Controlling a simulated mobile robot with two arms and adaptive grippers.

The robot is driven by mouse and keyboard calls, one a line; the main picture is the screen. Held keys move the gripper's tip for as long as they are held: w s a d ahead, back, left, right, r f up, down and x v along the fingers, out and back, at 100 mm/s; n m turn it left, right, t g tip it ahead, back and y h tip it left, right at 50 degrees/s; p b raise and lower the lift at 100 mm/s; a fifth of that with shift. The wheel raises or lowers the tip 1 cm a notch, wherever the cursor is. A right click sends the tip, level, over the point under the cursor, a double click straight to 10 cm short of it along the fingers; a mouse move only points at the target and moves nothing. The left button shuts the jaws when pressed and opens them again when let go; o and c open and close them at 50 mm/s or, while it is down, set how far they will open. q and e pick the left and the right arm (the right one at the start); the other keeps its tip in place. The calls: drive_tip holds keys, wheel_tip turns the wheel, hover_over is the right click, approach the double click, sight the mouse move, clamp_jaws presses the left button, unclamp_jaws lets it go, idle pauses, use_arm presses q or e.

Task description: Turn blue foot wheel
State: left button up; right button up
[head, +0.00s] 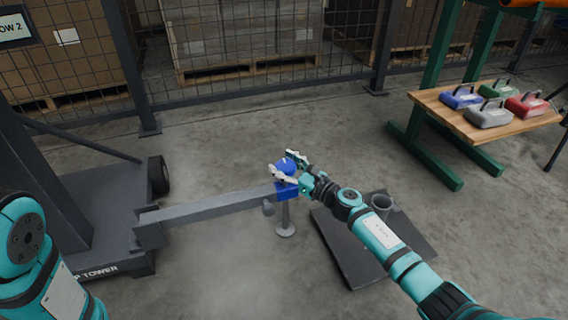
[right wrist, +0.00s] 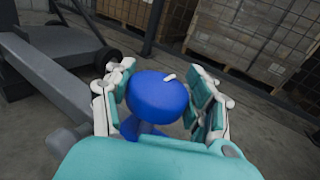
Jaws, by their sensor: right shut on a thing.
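The blue foot wheel (head: 286,166) sits on top of a blue bracket (head: 287,190) at the end of a grey outrigger beam (head: 215,208). A thin grey leg with a round foot (head: 285,229) hangs below it. My right gripper (head: 286,164) is shut on the wheel, with a finger on either side. In the right wrist view the blue wheel (right wrist: 157,97) fills the space between the fingers, and a white mark shows on its top. My left gripper is out of the head view; only part of my left arm shows at the lower left.
A dark tower base (head: 95,225) with a black wheel (head: 159,175) stands at left. A bench (head: 455,117) with several coloured cases stands at right. Mesh fence runs behind.

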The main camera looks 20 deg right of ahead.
drive_tip(key=shift+s+a+m+t+h+p, duration=0.1)
drive_tip(key=shift+m+t+h+p, duration=0.35)
drive_tip(key=shift+m+h, duration=0.55)
drive_tip(key=m+t+h, duration=0.1)
drive_tip(key=m+h, duration=0.1)
drive_tip(key=h, duration=0.2)
drive_tip(key=m+h, duration=0.2)
drive_tip(key=h, duration=0.1)
drive_tip(key=m+h, duration=0.2)
drive_tip(key=h, duration=0.1)
drive_tip(key=shift+f, duration=0.1)
drive_tip(key=m+g+h, duration=0.1)
drive_tip(key=h, duration=0.1)
drive_tip(key=m+g+h+b, duration=0.1)
drive_tip(key=m+h, duration=0.1)
drive_tip(key=h, duration=0.1)
drive_tip(key=shift+d+m+h, duration=0.2)
drive_tip(key=shift+m+h, duration=0.1)
drive_tip(key=m+g+h+b, duration=0.2)
drive_tip(key=h, duration=0.1)
drive_tip(key=shift+m, duration=0.3)
drive_tip(key=m+g+h+b, duration=0.3)
drive_tip(key=g+h+b, duration=0.1)
drive_tip(key=g, duration=0.1)
drive_tip(key=shift+d+f+m+b, duration=0.2)
drive_tip(key=shift+m+b, duration=0.1)
drive_tip(key=shift+m, duration=0.1)
drive_tip(key=shift+s+r+m+g+h+b, duration=0.15)
drive_tip(key=shift+m+g+h+b, duration=0.25)
drive_tip(key=shift+m+g+b, duration=0.45)
